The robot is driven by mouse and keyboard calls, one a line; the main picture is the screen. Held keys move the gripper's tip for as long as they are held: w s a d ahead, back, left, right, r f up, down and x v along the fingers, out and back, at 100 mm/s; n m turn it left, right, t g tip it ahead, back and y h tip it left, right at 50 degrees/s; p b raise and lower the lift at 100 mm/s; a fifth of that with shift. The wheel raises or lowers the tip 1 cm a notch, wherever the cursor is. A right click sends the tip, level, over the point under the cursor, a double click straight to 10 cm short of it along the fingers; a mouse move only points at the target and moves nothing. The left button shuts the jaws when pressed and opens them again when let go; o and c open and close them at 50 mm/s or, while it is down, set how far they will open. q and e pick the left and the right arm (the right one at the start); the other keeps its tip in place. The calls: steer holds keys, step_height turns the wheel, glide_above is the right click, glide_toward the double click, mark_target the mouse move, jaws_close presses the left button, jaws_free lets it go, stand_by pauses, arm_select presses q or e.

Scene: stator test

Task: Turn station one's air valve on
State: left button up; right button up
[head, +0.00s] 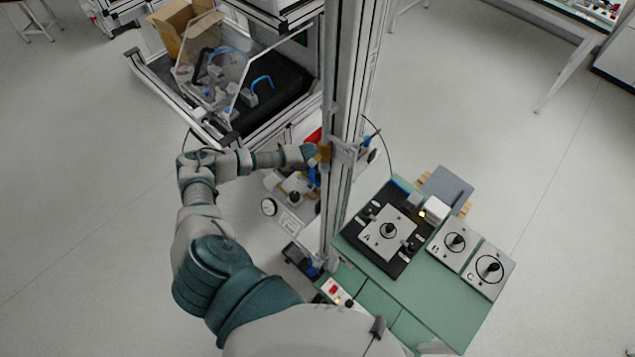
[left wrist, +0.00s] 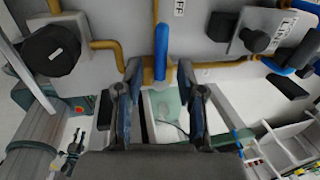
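The air valve's blue lever (left wrist: 161,50) shows in the left wrist view, in front of a grey panel (left wrist: 210,35) with brass pipes. An "OFF" label (left wrist: 179,8) is at the top, just right of the lever. My left gripper (left wrist: 160,82) is open, its two fingers apart on either side of the lever's near end. I see no clear contact between them. In the head view my left gripper (head: 312,156) reaches the valve panel beside the upright post, and the post and gripper partly hide the valve. My right gripper is not in view.
The aluminium post (head: 345,130) stands close right of the gripper. A black knob (left wrist: 52,50) and a smaller one (left wrist: 253,40) flank the lever. The green table (head: 440,295) holds stator plates marked A, B and C.

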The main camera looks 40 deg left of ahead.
arm_select(q)
steer(key=shift+d, duration=0.1)
jaws_close()
